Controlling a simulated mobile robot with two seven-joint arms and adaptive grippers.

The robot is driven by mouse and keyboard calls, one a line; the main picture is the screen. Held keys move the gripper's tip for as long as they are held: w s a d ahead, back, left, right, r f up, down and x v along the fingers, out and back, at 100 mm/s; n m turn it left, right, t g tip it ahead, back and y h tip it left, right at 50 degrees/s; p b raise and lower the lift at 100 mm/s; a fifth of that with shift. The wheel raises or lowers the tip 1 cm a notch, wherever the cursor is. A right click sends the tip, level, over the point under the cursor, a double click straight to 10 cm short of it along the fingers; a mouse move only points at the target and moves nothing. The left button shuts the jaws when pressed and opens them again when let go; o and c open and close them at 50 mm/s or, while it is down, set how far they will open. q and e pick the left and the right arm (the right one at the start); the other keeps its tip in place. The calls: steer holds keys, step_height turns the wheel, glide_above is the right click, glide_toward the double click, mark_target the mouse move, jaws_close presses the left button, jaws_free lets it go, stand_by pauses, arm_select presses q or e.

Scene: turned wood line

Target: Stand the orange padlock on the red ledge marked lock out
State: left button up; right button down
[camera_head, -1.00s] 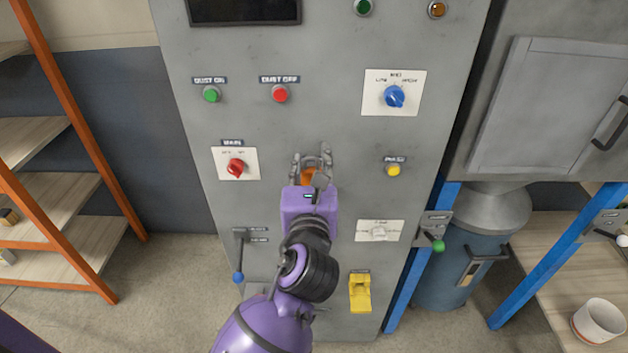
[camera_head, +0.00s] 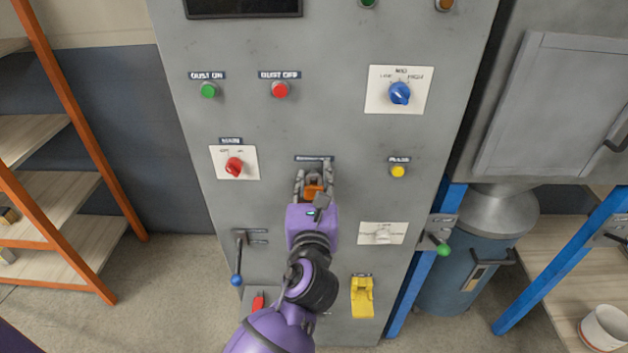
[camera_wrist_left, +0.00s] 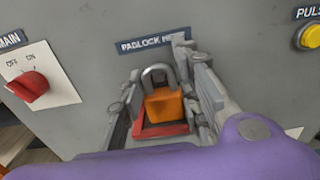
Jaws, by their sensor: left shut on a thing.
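The orange padlock (camera_wrist_left: 165,105) with its grey shackle is upright between the fingers of my left gripper (camera_wrist_left: 165,95) in the wrist view. It also shows as a small orange patch in the head view (camera_head: 313,189). My left gripper (camera_head: 314,180) is shut on it, in front of the grey panel. A red ledge (camera_wrist_left: 160,131) shows directly below the padlock; I cannot tell whether they touch. A label (camera_wrist_left: 150,45) above reads "PADLOCK H", its end hidden by a finger. My right gripper is not in view.
The grey panel carries a red MAIN knob (camera_head: 234,166), a yellow button (camera_head: 398,171), a blue knob (camera_head: 400,93), a blue-tipped lever (camera_head: 237,279) and a yellow switch (camera_head: 362,297). A red piece (camera_head: 258,301) shows low beside my arm.

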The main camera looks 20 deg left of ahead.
arm_select(q)
steer(key=o, duration=1.2)
steer(key=shift+r, duration=0.1)
steer(key=b+v, duration=0.1)
steer(key=v, duration=1)
steer(key=s+f+n+g+h, duration=0.1)
steer(key=s+f+n+g, duration=0.2)
steer(key=f, duration=0.4)
steer(key=s+a+f+n+h, duration=0.1)
steer(key=s+f+n, duration=0.1)
steer(key=f+n, duration=0.4)
steer(key=s+f+n+g+h, duration=0.1)
steer(key=s+f+n+g, duration=0.15)
steer(key=f, duration=0.55)
steer(key=s+a+f+n+g+h, duration=0.1)
steer(key=s+a+f+n, duration=0.2)
steer(key=s+f+n, duration=0.5)
steer(key=s+a+f+n+g+h, duration=0.1)
steer(key=s+a+f+n+g, duration=0.1)
steer(key=s+f+n, duration=0.6)
steer(key=s+a+n, duration=0.1)
steer(key=s+n, duration=0.1)
steer(key=n, duration=0.3)
steer(key=shift+s, duration=0.35)
